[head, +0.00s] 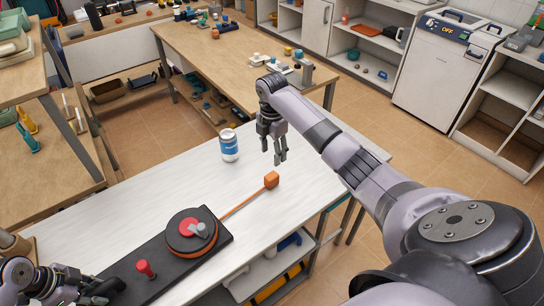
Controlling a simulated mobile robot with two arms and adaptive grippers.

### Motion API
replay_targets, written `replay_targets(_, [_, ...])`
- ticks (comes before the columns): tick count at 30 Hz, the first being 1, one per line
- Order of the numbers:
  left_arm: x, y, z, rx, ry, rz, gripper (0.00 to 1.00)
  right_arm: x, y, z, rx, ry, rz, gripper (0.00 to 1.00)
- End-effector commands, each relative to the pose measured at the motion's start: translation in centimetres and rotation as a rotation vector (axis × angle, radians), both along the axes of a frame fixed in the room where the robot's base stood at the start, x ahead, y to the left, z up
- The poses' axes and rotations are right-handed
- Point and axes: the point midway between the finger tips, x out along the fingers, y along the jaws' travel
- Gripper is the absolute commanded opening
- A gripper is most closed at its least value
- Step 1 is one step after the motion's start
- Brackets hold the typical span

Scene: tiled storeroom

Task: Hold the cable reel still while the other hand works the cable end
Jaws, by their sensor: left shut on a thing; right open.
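The cable reel (188,236), a dark drum with an orange rim and a red and grey hub, sits on a long black base (203,258) on the white table. A red knob (146,269) stands on the base's near part. The orange cable (240,204) runs out straight to the right and ends in an orange block, the cable end (271,180). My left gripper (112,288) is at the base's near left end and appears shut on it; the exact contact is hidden. My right gripper (275,157) is open and empty, above and just beyond the cable end.
A blue and white can (229,145) stands on the white table (130,205), left of my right gripper. The table's middle left is clear. A wooden table (215,58) with small items lies beyond, and shelves (20,75) stand at left.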

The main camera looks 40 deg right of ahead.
Motion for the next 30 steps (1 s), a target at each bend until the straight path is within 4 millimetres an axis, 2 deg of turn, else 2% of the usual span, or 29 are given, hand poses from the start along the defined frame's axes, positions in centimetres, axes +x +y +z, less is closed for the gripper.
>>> replay_targets(10, [-0.03, -0.09, 0.01, -0.001, 0.0, -0.003, 0.0, 0.01, -0.01, 0.05, 0.0, 0.0, 0.0, 0.48])
replay_targets(11, [-0.03, -0.09, 0.01, -0.001, 0.0, -0.003, 0.26, 0.0, -0.01, 0.04, 0.0, 0.0, 0.0, 0.48])
replay_targets(21, [0.0, -0.04, 0.02, 0.0, 0.0, -0.001, 0.48, 0.01, 0.01, 0.02, 0.0, 0.0, 0.0, 0.48])
replay_targets(27, [0.02, 0.0, 0.03, 0.0, 0.0, -0.001, 0.48, 0.01, 0.01, 0.02, 0.0, 0.0, 0.0, 0.48])
replay_targets(30, [0.02, 0.0, 0.03, 0.0, 0.0, 0.0, 0.55, 0.01, 0.01, 0.02, 0.0, 0.0, 0.0, 0.48])
